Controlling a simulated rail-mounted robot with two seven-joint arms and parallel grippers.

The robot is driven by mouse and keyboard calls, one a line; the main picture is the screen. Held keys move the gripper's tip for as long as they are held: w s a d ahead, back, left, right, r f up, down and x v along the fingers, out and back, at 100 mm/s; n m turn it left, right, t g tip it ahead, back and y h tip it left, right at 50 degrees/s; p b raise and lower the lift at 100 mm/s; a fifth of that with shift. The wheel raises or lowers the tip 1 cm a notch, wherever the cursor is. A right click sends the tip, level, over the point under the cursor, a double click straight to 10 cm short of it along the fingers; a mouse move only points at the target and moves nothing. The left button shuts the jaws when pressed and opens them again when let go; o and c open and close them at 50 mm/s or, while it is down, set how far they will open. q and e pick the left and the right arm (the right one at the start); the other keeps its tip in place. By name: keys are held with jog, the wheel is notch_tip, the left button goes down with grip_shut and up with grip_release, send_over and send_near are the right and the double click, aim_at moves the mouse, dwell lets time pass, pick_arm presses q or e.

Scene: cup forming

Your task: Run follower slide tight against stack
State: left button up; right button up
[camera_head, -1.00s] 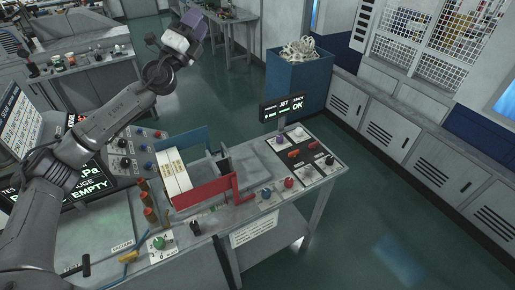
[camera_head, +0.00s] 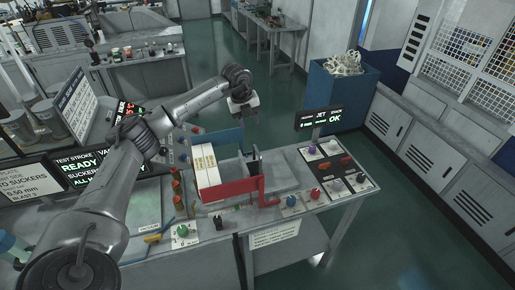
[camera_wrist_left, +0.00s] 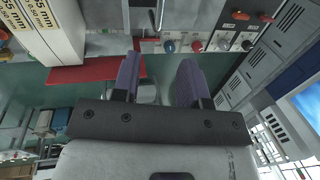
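The stack (camera_head: 206,174), white blocks with printed tops, stands between a blue rear wall (camera_head: 219,140) and a red front rail (camera_head: 233,188). A dark grey upright plate (camera_head: 254,162), seemingly the follower slide, stands to the right of the stack with a visible gap between them. My left gripper (camera_head: 243,112) hangs behind and above the blue wall, apart from both. In the left wrist view its two purple fingers (camera_wrist_left: 158,78) are spread with nothing between them; the stack (camera_wrist_left: 50,30) shows at upper left there. My right gripper is out of view.
A control panel (camera_head: 333,168) with knobs and a "JET OK" display (camera_head: 319,118) fill the bench's right end. A blue bin (camera_head: 342,88) stands beyond the bench.

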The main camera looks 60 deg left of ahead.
aim_at(257, 150)
pick_arm(q)
jog(key=shift+n, duration=0.4)
jog(key=w+f, duration=0.1)
jog(key=f, duration=0.8)
jog(key=w+f+p, duration=0.1)
jog(key=f, duration=0.3)
jog(key=shift+w+d+f, duration=0.3)
jog(key=shift+d, duration=0.05)
grip_shut()
